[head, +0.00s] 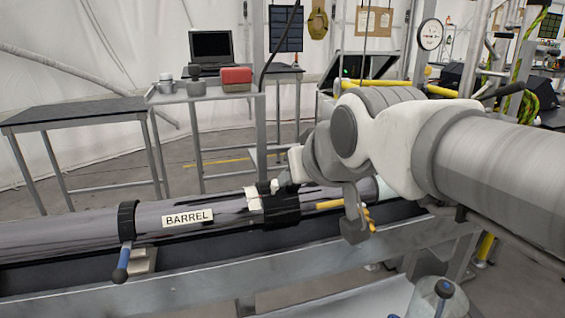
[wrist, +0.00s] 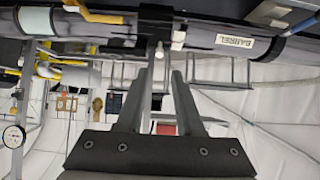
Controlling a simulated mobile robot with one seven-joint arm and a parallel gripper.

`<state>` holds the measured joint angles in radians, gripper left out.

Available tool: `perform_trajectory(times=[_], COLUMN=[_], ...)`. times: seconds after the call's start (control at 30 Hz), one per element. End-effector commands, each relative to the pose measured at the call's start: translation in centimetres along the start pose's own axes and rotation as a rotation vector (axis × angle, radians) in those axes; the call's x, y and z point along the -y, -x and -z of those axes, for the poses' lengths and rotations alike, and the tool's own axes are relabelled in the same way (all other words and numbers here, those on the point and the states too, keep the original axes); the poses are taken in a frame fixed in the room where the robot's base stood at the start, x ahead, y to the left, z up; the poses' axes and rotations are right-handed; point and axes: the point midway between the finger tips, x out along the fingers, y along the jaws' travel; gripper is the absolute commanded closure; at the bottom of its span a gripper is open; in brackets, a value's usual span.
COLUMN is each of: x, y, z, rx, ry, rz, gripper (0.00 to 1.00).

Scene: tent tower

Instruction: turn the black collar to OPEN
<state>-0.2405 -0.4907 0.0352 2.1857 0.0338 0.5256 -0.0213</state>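The black collar (head: 280,210) sits around the grey horizontal tube right of the BARREL label (head: 187,218). A pale tab (head: 252,199) shows at its left side. My gripper (head: 284,184) is at the upper side of the collar in the head view. Contact cannot be told. No OPEN mark is readable.
A black ring clamp with a blue-grip handle (head: 122,262) is on the tube at left. A yellow bar (head: 329,204) lies along the tube at right. Behind stand a dark table (head: 75,113) and a small bench with a red box (head: 236,78). Floor between is clear.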

Motion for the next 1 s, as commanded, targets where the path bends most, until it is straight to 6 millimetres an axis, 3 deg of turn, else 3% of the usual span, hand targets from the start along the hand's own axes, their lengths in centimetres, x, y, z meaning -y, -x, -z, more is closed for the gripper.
perform_trajectory(times=[0.1,0.3,0.73,0.87,1.0], x=[0.0,0.0,-0.3,-2.3,-5.3], y=[2.0,3.5,3.7,3.8,4.6], z=[0.1,0.0,-0.6,-4.5,-12.6], rx=[-0.003,0.001,0.013,0.098,0.272], ry=[0.0,0.0,-0.005,-0.044,-0.133], rz=[0.0,0.0,-0.007,-0.052,-0.131], gripper=[0.64,0.64,0.64,0.64,0.64])
